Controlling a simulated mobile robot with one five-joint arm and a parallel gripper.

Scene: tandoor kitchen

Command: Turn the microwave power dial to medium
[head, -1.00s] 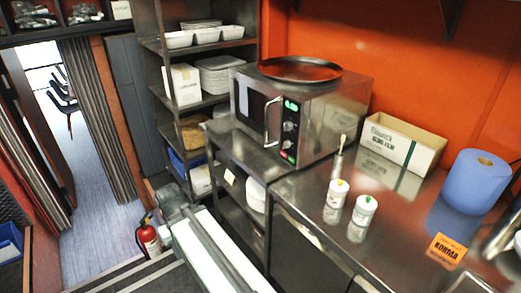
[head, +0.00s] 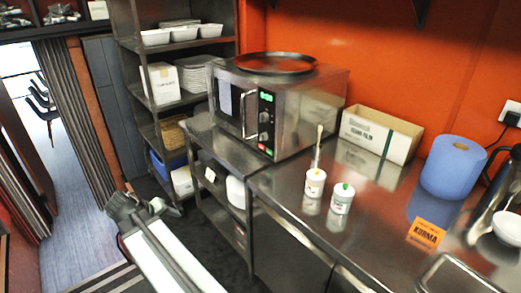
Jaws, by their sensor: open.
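The steel microwave (head: 305,112) stands on the steel counter at upper centre, its door and front facing left and toward me. Its narrow dark control panel (head: 265,124) has a lit green display at the top. Below it are an upper round dial (head: 264,117) and a lower one (head: 264,136), with a green patch beneath. The markings and the dial pointers are too small to read, and I cannot tell which dial sets power. My arm shows at lower left, well apart from the microwave. I cannot make out my gripper's fingers.
A dark round tray (head: 275,63) lies on the microwave. Shelving (head: 128,60) rises on the left. Dark floor lies before the counter.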

